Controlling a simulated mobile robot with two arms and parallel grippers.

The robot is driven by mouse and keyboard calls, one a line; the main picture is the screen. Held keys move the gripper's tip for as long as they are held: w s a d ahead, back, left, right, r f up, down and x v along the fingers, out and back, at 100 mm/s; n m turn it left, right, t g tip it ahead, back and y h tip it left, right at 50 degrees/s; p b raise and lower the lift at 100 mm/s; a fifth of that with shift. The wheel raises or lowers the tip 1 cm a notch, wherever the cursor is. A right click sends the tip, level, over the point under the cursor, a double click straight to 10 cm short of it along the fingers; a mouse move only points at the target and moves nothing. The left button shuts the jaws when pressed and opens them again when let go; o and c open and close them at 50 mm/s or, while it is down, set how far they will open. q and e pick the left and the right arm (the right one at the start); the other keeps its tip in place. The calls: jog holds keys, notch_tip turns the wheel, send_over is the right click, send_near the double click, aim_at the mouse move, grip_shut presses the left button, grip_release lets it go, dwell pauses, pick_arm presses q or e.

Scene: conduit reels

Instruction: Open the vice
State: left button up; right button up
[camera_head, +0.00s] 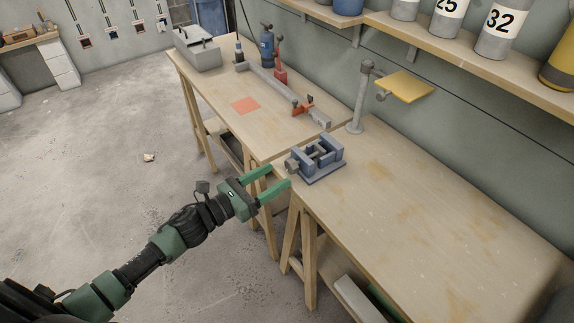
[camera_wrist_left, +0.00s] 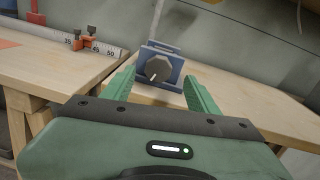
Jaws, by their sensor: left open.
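The blue vice (camera_head: 322,160) stands on the near wooden bench, close to its left edge. A grey knob (camera_head: 291,165) sticks out from the vice's left end, and a gap shows between the jaws. My left gripper (camera_head: 277,177) is open and empty, just off the bench edge, with its green fingers pointing at the knob. In the left wrist view the knob (camera_wrist_left: 158,68) faces me between the two fingertips (camera_wrist_left: 160,85), beyond them and not touching. The vice body (camera_wrist_left: 176,57) is partly hidden behind the knob. My right gripper is not in view.
A grey post with a yellow plate (camera_head: 404,86) stands behind the vice. The far bench (camera_head: 215,90) holds a rail with orange stops (camera_head: 302,108), a grey box (camera_head: 197,50) and bottles. A shelf of numbered containers (camera_head: 494,36) hangs above. The bench right of the vice is clear.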

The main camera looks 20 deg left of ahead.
aim_at(288, 168)
pick_arm(q)
jog(key=x, duration=0.4)
jog(key=shift+w+p, duration=0.1)
jog(key=shift+p, duration=0.2)
jog(key=shift+w+d+f, duration=0.1)
jog(key=shift+w+d, duration=0.05)
jog(key=shift+w, duration=0.05)
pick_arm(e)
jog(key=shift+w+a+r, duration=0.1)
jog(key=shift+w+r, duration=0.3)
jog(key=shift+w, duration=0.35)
pick_arm(q)
jog(key=shift+c, duration=1.2)
jog(key=c, duration=1)
grip_shut()
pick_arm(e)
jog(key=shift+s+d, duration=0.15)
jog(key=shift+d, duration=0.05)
pick_arm(q)
jog(key=shift+n, duration=0.3)
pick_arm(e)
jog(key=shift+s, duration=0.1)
